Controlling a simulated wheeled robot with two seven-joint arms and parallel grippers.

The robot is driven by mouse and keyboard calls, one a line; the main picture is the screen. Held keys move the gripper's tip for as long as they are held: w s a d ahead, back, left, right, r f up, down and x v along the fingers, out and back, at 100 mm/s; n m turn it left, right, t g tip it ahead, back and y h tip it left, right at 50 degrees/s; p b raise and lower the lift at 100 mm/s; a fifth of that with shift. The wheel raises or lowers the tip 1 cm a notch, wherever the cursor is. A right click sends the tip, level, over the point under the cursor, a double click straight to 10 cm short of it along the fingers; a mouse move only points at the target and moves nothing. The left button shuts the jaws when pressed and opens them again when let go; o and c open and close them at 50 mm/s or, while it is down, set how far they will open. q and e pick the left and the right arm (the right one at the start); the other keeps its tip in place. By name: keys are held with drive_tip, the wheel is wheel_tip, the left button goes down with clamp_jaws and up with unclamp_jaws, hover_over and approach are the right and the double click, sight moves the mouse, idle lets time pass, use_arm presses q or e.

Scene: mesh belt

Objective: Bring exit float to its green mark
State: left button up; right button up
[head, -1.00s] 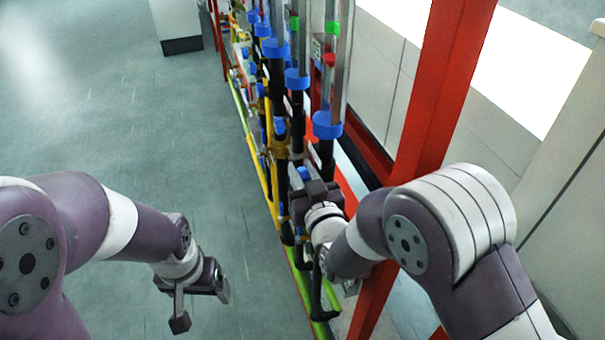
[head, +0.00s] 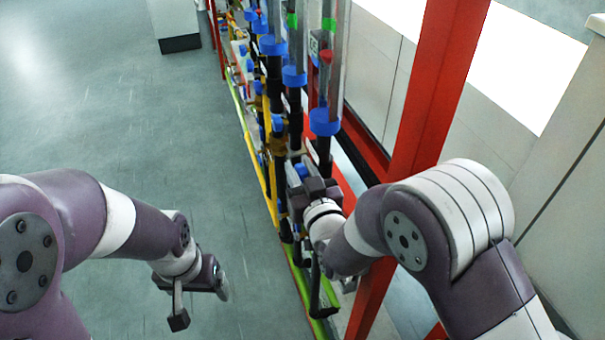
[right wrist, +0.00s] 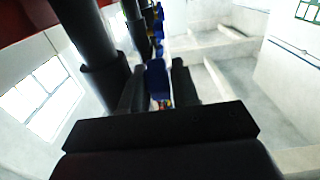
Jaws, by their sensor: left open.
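The nearest clear upright tube holds a red float (head: 327,57). A green mark (head: 329,24) is on the same tube, and the float sits below it. No label reading "exit" is legible. My right gripper (head: 303,178) is at the pipework below this tube. In the right wrist view a blue valve handle (right wrist: 157,78) fills the gap between its two fingers, and they appear shut on it. The handle is partly hidden in the head view. My left gripper (head: 200,302) is open and empty above the floor, left of the pipe row.
A row of pipes with blue collars (head: 325,122), yellow pipes (head: 278,143) and more tubes runs away from me. A second green mark (head: 292,20) is on the tube behind. A red post (head: 425,95) stands right of the row. The floor (head: 120,130) at left is clear.

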drive_tip(key=shift+s+f, duration=0.1)
drive_tip(key=shift+s, duration=0.1)
drive_tip(key=b+v, duration=0.2)
drive_tip(key=v, duration=1)
drive_tip(key=shift+s+d, duration=0.1)
drive_tip(key=shift+d, duration=0.05)
